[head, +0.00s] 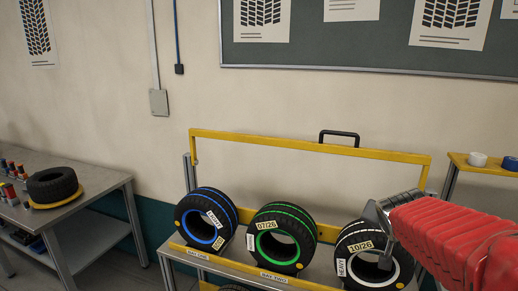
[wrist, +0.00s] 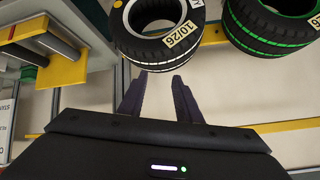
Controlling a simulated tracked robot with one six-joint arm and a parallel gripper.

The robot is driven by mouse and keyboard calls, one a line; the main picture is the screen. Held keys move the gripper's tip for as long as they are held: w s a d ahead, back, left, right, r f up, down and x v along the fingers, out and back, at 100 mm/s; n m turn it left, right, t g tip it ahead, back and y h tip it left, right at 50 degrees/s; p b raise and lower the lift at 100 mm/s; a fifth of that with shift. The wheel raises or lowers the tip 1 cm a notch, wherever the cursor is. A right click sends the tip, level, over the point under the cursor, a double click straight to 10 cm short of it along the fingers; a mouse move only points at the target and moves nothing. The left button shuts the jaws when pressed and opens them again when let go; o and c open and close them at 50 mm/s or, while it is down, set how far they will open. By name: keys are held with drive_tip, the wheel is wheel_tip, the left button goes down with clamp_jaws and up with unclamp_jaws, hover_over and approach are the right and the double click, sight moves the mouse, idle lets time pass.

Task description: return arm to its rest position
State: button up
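My arm in its red sleeve (head: 455,240) reaches in from the right in the head view. My gripper (wrist: 161,80) is open in the wrist view, with an empty gap between its two dark fingers. The fingertips point toward the white-striped tyre (wrist: 155,45), labelled 10/26, and look apart from it. In the head view this tyre (head: 353,240) stands at the right of the rack, partly covered by my gripper and wrist. The fingertips are hard to make out there.
A green-striped tyre (head: 281,238) and a blue-striped tyre (head: 206,217) stand left on the rack. A yellow bar (head: 290,144) with a black handle (head: 339,134) spans behind them. A side table (head: 90,197) holds another tyre (head: 52,184). A yellow-topped stand (head: 480,168) is at right.

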drive_tip(key=s+a+f+n+g+y, duration=0.1)
drive_tip(key=s+a+n, duration=0.3)
drive_tip(key=s+a, duration=0.4)
drive_tip(key=s+a+f+n+g+y, duration=0.2)
drive_tip(key=s+a, duration=0.6)
drive_tip(key=s, duration=0.9)
drive_tip(key=shift+a+f+n+y, duration=0.35)
drive_tip(key=shift+f+n+y, duration=0.25)
drive_tip(key=shift+f+n, duration=0.4)
